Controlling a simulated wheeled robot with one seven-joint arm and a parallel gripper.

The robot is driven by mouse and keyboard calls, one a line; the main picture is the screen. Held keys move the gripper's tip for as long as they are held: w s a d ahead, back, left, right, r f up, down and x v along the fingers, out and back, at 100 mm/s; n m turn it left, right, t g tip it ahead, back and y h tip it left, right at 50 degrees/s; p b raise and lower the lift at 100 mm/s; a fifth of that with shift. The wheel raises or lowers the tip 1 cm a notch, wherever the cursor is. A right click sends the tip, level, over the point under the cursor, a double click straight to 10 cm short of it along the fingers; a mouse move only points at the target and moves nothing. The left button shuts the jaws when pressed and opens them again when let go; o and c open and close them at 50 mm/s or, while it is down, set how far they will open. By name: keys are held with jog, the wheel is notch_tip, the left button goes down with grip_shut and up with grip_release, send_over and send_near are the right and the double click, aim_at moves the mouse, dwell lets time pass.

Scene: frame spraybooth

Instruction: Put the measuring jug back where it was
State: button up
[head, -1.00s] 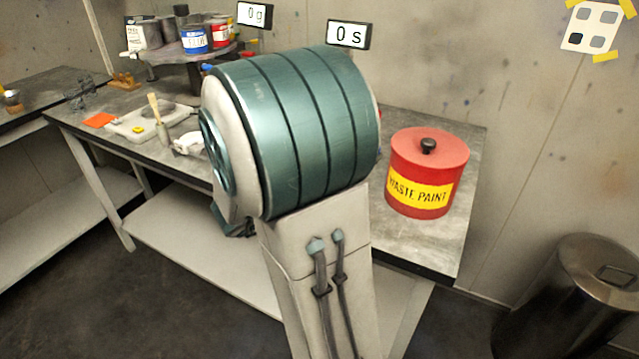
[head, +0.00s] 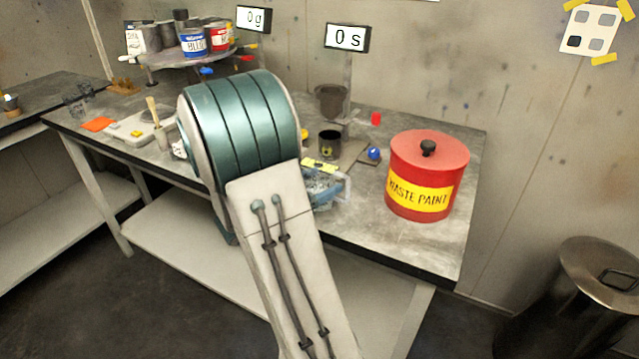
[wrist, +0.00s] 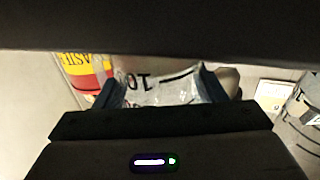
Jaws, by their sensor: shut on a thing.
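The clear measuring jug (wrist: 160,92), with dark graduation marks, sits between the two dark blue fingers of my gripper (wrist: 160,98) in the wrist view. The fingers are shut on it. In the head view, part of the clear jug (head: 322,190) shows just right of my arm, over the front of the bench. My arm hides the rest of it and most of the gripper. I cannot tell whether the jug touches the bench top.
The red waste paint can (head: 427,175) stands right of the jug. A light tray (head: 140,130) lies left. Bare bench (head: 425,238) shows at the front right.

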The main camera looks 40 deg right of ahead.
jog(key=shift+f, duration=0.2)
jog(key=o, duration=1.1)
